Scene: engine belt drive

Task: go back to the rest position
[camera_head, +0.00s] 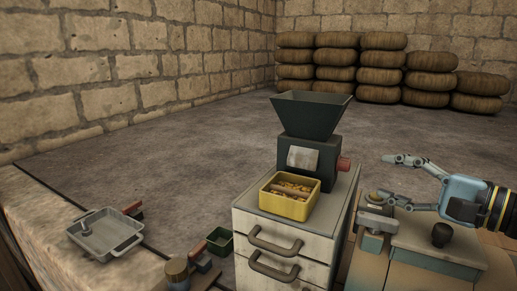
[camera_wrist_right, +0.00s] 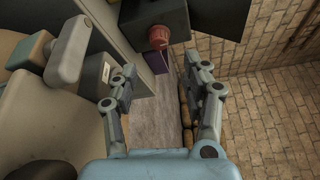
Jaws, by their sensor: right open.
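My right gripper (camera_head: 380,178) comes in from the right side of the head view. Its two fingers are spread apart, with nothing seen between them. It is above the pale bench at the right, to the right of the dark hopper machine (camera_head: 310,158). In the right wrist view my open gripper (camera_wrist_right: 163,76) points past the machine's red knob (camera_wrist_right: 159,37) and does not appear to touch it. My left gripper is in neither view.
A yellow bin (camera_head: 283,205) with small pieces stands before the machine on a drawer cabinet (camera_head: 290,228). A grey tray (camera_head: 104,237) and a small green bin (camera_head: 220,240) are at the left. Stacked sacks (camera_head: 383,67) stand by the back wall. The middle floor is clear.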

